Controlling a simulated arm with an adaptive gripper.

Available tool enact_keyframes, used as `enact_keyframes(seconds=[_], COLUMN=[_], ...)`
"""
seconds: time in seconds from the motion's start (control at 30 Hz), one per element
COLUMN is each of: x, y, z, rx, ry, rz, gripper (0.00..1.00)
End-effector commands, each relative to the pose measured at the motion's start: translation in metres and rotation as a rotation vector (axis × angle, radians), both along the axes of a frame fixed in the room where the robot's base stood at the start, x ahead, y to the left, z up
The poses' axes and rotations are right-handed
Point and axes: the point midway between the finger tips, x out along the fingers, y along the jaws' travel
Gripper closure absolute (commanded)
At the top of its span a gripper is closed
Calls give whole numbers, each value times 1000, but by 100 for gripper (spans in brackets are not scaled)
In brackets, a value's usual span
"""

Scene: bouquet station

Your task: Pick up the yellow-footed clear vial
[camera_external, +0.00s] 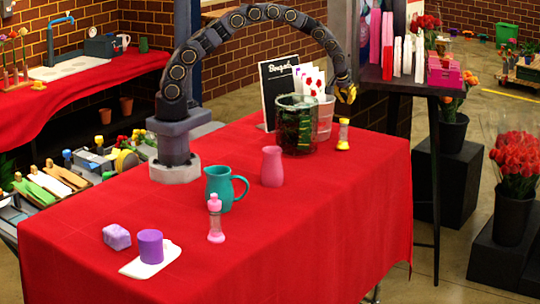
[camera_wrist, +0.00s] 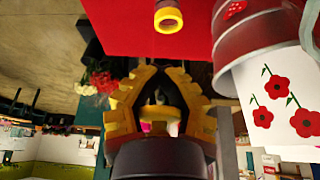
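The yellow-footed clear vial (camera_external: 343,134) stands upright on the red table near its right back side, right of the dark green glass container. In the wrist view the vial's yellow part (camera_wrist: 168,20) shows at the top edge, with the rest cut off. My gripper (camera_external: 346,91) hangs above the vial, apart from it. In the wrist view its yellow fingers (camera_wrist: 162,72) angle inward with a gap between their tips. Nothing is seen held between them.
A pink vase (camera_external: 272,167), teal pitcher (camera_external: 224,187) and pink-footed vial (camera_external: 215,219) stand nearer. The front right tabletop is clear.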

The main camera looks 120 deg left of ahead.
Motion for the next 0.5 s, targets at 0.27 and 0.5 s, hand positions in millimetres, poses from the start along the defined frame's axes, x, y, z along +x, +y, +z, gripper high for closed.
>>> enact_keyframes(seconds=[0.27,0.5], x=[0,0], y=[0,0], z=[-1,-1], rx=[0,0], ry=[0,0], rz=[0,0], gripper=[40,20])
